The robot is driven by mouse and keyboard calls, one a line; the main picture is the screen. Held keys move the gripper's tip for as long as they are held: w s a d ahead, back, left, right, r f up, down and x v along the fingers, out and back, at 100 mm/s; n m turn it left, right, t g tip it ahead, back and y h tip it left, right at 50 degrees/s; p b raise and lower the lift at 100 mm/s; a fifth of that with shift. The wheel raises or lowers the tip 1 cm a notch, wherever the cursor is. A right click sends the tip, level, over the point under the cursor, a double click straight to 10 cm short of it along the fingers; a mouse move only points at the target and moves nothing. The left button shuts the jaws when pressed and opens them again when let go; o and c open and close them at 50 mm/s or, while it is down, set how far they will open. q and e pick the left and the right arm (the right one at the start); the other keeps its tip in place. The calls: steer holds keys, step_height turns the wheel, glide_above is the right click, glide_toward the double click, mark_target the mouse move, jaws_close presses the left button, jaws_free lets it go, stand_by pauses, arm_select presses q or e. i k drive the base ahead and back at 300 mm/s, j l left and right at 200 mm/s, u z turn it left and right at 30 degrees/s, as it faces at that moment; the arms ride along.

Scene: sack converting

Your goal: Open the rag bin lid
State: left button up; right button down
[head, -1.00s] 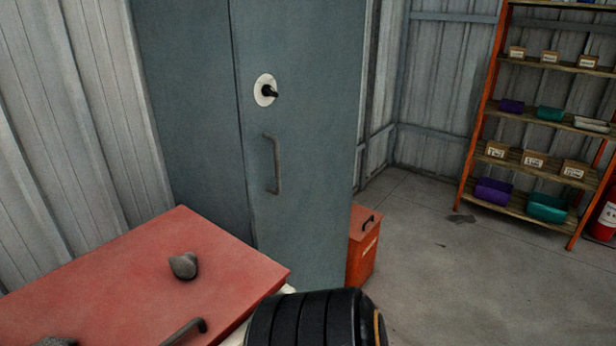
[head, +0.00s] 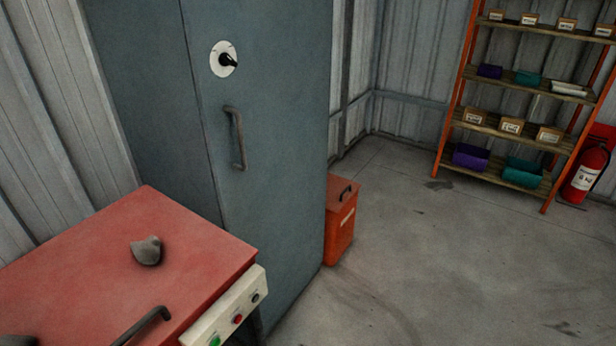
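The rag bin is most likely the orange-red box (head: 340,226) on the floor beside the right side of the tall grey-blue cabinet, in the head view. Its lid (head: 343,191) looks shut and has a dark handle (head: 346,191) on top. A pale label (head: 347,218) shows on its side. The bin's left part is hidden behind the cabinet. Neither of my grippers shows in the head view.
The tall cabinet (head: 265,150) stands left of the bin. A red-topped machine (head: 200,235) with a button panel (head: 232,311) is in front at left. Shelving (head: 508,130) and a fire extinguisher (head: 584,182) stand at back right. The floor (head: 440,265) between is open.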

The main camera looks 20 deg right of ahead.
mark_target(340, 191)
steer(key=z, duration=0.9)
steer(key=i+l+u, duration=0.1)
steer(key=u, duration=0.75)
steer(key=i+l+u, duration=0.2)
steer(key=l, duration=0.15)
steer(key=i+l+u, duration=0.2)
steer(key=l, duration=0.2)
steer(key=i+l+u, duration=0.2)
steer(key=l, duration=0.25)
steer(key=l+u, duration=0.2)
steer(key=l, duration=0.2)
steer(key=l+u, duration=0.2)
steer(key=l, duration=0.25)
